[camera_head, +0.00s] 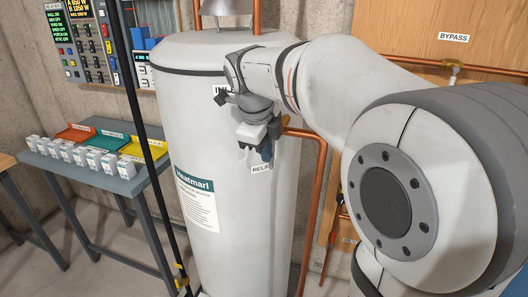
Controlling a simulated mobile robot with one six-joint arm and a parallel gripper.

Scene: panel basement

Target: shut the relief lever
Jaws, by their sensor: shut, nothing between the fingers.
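The white water heater tank (190,120) stands upright in the middle of the view. A partly covered label reading "RELI…" (260,168) is on its right front side. My arm reaches in from the right, and my gripper (266,152) points down in front of the tank just above that label. The gripper is shut and empty. The relief lever cannot be made out; my gripper and wrist cover the area above the label. I cannot tell whether the gripper touches the lever.
A copper pipe (318,190) bends down right of the tank. A black post (133,100) stands left of it. A grey table (122,182) with trays (75,134) and several small white boxes (70,152) is at left. Breaker panels (85,40) hang behind. Bypass piping (453,72) is at right.

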